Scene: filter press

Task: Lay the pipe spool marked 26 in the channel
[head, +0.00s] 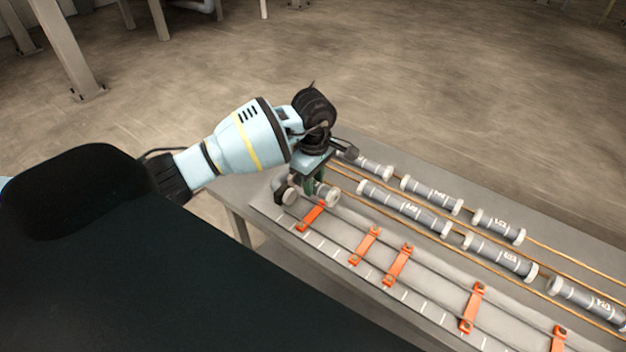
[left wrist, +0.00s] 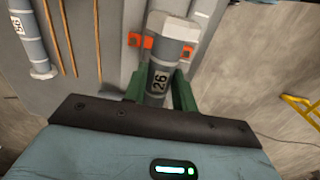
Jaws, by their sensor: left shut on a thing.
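The grey pipe spool marked 26 (left wrist: 158,77) has pale flanged ends and sits between the green fingers of my left gripper (left wrist: 158,92) in the left wrist view. In the head view, my left gripper (head: 309,187) is at the far left end of the table, with the spool's pale flange (head: 333,197) showing beside it. The channel (head: 335,238) runs along the near side of the table with orange brackets across it. The spool is over the channel's left end, near the first orange bracket (head: 312,217). I cannot tell whether it touches the channel. My right gripper is not in view.
Several other grey spools (head: 405,208) lie in rows along copper-coloured rails behind the channel. Another spool (left wrist: 33,42) lies at the left of the left wrist view. The channel between the orange brackets (head: 398,265) looks empty. Table legs stand at the upper left.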

